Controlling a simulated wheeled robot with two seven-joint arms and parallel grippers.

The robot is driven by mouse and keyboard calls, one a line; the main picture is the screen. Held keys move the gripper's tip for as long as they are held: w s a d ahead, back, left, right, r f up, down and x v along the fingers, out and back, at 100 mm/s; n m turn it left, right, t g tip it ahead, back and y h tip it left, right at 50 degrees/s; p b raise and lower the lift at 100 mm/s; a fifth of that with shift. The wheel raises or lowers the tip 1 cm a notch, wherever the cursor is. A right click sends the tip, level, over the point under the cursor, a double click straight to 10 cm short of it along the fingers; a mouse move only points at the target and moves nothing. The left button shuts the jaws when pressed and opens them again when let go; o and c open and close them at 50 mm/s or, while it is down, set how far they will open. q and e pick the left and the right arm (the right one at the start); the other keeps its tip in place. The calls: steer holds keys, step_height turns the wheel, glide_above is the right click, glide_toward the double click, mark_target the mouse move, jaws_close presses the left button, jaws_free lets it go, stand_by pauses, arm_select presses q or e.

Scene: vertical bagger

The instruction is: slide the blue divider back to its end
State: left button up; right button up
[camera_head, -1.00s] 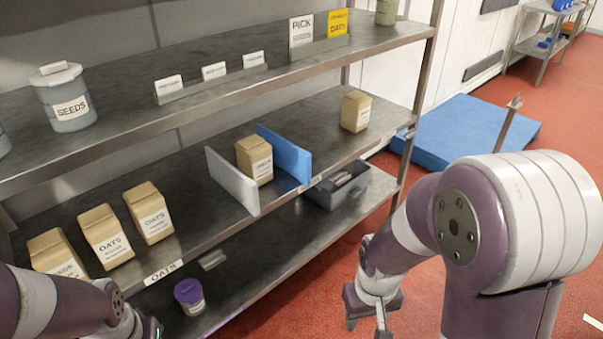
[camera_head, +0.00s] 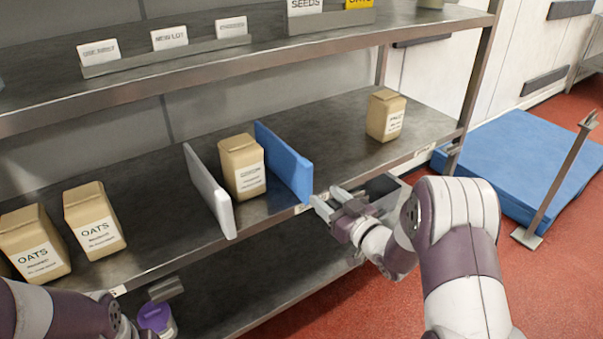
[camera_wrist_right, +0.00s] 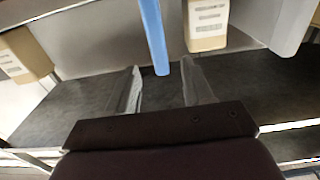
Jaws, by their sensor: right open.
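The blue divider (camera_head: 284,163) stands upright on the middle shelf, just right of a paper bag (camera_head: 241,166). A white divider (camera_head: 209,190) stands left of that bag. My right gripper (camera_head: 330,198) is open and empty at the shelf's front edge, right of the blue divider's front end. In the right wrist view, the blue divider (camera_wrist_right: 154,35) points down toward the gap between the open fingers (camera_wrist_right: 163,88); I cannot tell whether its front end is between them.
Another bag (camera_head: 385,115) stands alone at the shelf's right end, with clear shelf between it and the blue divider. OATS bags (camera_head: 94,220) stand on the left. A grey bin (camera_head: 384,190) is behind my right gripper. The upper shelf (camera_head: 200,73) overhangs.

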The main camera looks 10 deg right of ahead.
mark_target(302, 175)
steer(key=x, duration=0.3)
steer(key=b+x, duration=0.1)
steer(key=x, duration=0.6)
steer(key=shift+w+f+b, duration=0.3)
steer(key=shift+w+b, duration=0.1)
steer(key=shift+w, duration=0.05)
steer(key=shift+w+a+r, duration=0.1)
steer(key=shift+w, duration=0.15)
steer(key=shift+c, duration=0.3)
jaws_close()
